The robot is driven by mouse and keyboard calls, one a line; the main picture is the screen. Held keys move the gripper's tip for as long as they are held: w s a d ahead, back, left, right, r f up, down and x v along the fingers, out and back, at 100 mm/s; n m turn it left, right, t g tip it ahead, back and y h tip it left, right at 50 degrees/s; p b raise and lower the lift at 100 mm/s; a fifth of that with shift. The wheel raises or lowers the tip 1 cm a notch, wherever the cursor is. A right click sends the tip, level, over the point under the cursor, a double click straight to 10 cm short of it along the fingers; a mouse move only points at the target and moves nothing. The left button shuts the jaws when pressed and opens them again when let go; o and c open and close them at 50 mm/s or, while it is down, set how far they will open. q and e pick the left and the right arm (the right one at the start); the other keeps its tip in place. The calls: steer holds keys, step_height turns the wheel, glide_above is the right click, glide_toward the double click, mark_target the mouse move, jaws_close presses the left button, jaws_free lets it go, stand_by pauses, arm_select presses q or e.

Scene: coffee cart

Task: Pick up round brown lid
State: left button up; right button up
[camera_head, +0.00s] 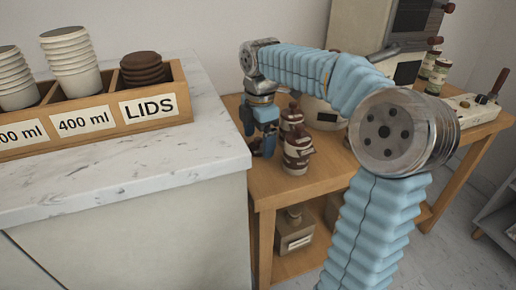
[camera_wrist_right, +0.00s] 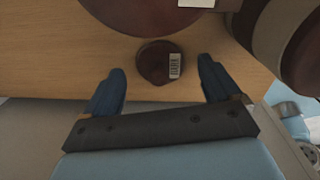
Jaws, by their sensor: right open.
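My right gripper (camera_head: 262,150) points down over the wooden table, just left of the brown bottles. In the right wrist view the gripper (camera_wrist_right: 162,66) is open and empty, its two blue fingers wide apart. A small round dark brown object (camera_wrist_right: 153,64) with a barcode label shows ahead of and between the fingertips, over the wood. It is apart from both fingers; I cannot tell whether it is a lid. In the head view a stack of round brown lids (camera_head: 142,68) stands in the box compartment marked LIDS. My left gripper is not in view.
Brown bottles (camera_head: 297,150) stand close to the right gripper on the wooden table (camera_head: 268,185). Large brown rounded objects (camera_wrist_right: 150,12) crowd the wrist view's top and right. The marble counter (camera_head: 120,170) with the wooden cup box (camera_head: 92,120) is at left.

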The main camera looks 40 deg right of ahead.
steer(key=shift+f, duration=0.45)
steer(key=shift+c, duration=0.3)
steer(key=c, duration=1.2)
